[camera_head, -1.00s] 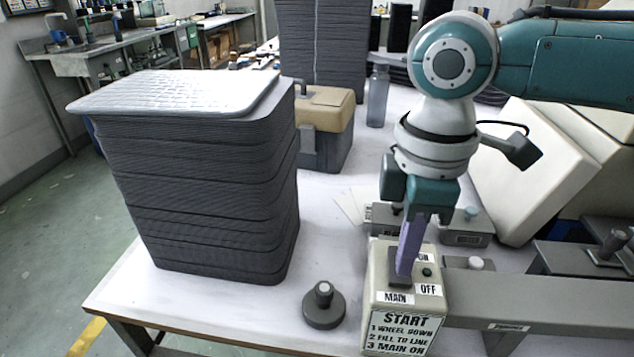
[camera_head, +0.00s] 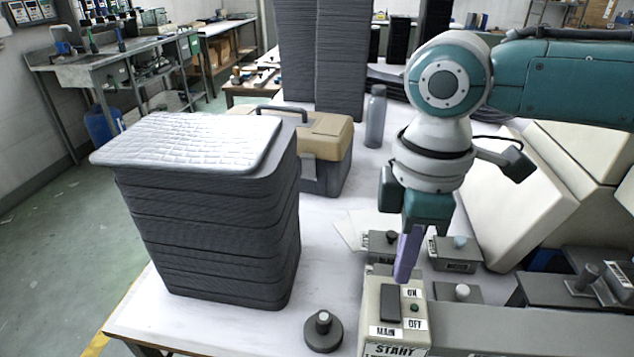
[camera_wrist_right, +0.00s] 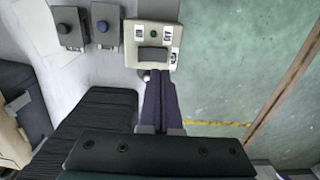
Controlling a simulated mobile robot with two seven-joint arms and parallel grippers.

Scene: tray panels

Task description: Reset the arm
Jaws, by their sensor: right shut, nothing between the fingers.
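My right gripper (camera_head: 403,277) points down just above the beige switch box (camera_head: 378,338) at the table's front right. Its purple fingers are shut and empty. The box has a dark rocker switch (camera_head: 390,303), a small green button (camera_head: 414,308) and MAIN, ON and OFF labels. In the right wrist view, the shut fingers (camera_wrist_right: 160,76) point at the switch box (camera_wrist_right: 168,10) and its dark rocker (camera_wrist_right: 153,56). In the head view the fingertips overlap the box's top near the rocker; I cannot tell whether they touch. My left gripper is not in view.
A tall stack of dark trays (camera_head: 215,235) stands left of the arm. A round weight with a knob (camera_head: 323,332) lies in front. Small grey knob boxes (camera_head: 455,254), a tan-lidded toolbox (camera_head: 322,140) and a bottle (camera_head: 376,118) stand behind. Table between stack and switch box is mostly clear.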

